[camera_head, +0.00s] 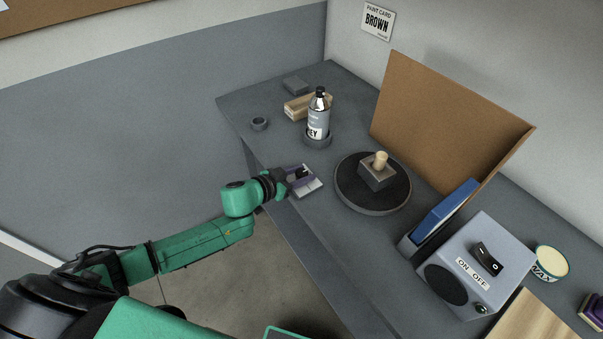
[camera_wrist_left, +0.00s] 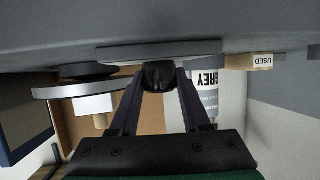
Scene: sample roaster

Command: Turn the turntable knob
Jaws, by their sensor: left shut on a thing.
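The turntable (camera_head: 345,197) is a dark round disc on the bench, with a block with a wooden peg (camera_head: 378,170) standing on it. It also shows upside down at the left of the left wrist view (camera_wrist_left: 70,90). A small black knob (camera_wrist_left: 158,75) sits on a pale plate (camera_head: 311,187) at the bench's front edge, left of the turntable. My left gripper (camera_head: 301,176) is shut on this knob, one finger on each side in the left wrist view. The fingers partly hide the knob. My right gripper is not in view.
A spray bottle labelled GREY (camera_head: 318,115) stands behind my left gripper, near a wooden box (camera_head: 297,107). A brown board (camera_head: 445,115) stands behind the turntable. A grey switch box (camera_head: 470,270) and a blue panel (camera_head: 445,212) are to the right.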

